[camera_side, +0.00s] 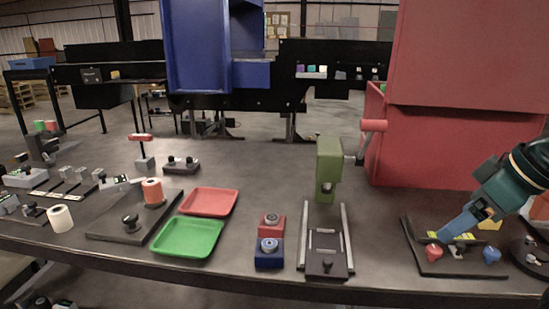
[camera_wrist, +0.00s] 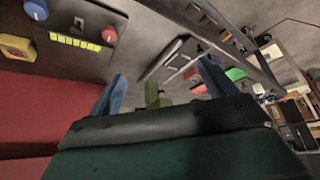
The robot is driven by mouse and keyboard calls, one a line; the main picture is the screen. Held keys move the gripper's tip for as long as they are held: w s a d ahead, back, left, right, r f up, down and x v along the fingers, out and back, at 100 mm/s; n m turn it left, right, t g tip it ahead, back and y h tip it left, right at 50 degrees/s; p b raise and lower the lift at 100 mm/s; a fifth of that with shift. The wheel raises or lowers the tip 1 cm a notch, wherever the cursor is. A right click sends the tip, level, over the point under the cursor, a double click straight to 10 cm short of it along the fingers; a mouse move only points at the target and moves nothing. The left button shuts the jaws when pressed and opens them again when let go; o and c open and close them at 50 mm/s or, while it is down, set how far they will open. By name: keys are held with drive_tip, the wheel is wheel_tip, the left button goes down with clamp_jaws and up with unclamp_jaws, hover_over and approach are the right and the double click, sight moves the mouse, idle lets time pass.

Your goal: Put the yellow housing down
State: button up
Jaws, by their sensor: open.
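The yellow housing (camera_wrist: 17,47) lies at the left edge of the wrist view, beside the red surface, with a reddish centre. In the side view a yellow piece (camera_side: 490,225), seemingly the same housing, shows at the far right, partly hidden by my gripper. My gripper (camera_side: 452,234) is tilted down over the dark board there. In the wrist view its two blue fingers (camera_wrist: 163,84) stand wide apart, with nothing held between them. The housing is outside the fingers, off to the left. I cannot tell whether it touches the board.
The dark board (camera_side: 430,266) carries a yellow-green strip, a red knob (camera_side: 433,252) and a blue knob (camera_side: 491,255). A large red bin (camera_side: 455,145) stands behind. A railed fixture with a green block (camera_side: 329,168) is to the left, then red (camera_side: 209,202) and green (camera_side: 187,237) trays.

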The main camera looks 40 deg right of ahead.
drive_tip(key=w+d+f+m+g+h, duration=0.25)
drive_tip(key=w+d+m, duration=0.25)
drive_tip(key=d+m, duration=0.25)
drive_tip(key=w+d+f+m+g+h, duration=0.1)
drive_tip(key=w+d+m+g+h, duration=0.15)
drive_tip(key=w+d+m, duration=0.45)
drive_tip(key=s+d+f+m+g+h, duration=0.1)
drive_tip(key=d+f+m+g, duration=0.2)
drive_tip(key=d, duration=0.3)
drive_tip(key=s+d+f+m+g+h, duration=0.1)
drive_tip(key=d+f+m+g, duration=0.1)
drive_tip(key=d+f+m, duration=0.2)
drive_tip(key=s+d+f+m+g+h, duration=0.1)
drive_tip(key=d+f+m+g, duration=0.2)
drive_tip(key=d, duration=0.4)
drive_tip(key=shift+d+f+m+g+h, duration=0.3)
drive_tip(key=shift+d+f+m, duration=0.1)
drive_tip(key=shift+m, duration=0.45)
drive_tip(key=shift+s+d+f+m+g, duration=0.2)
drive_tip(key=shift+d+f+m+g, duration=0.1)
drive_tip(key=shift+d+m, duration=0.1)
drive_tip(key=shift+x, duration=3.7)
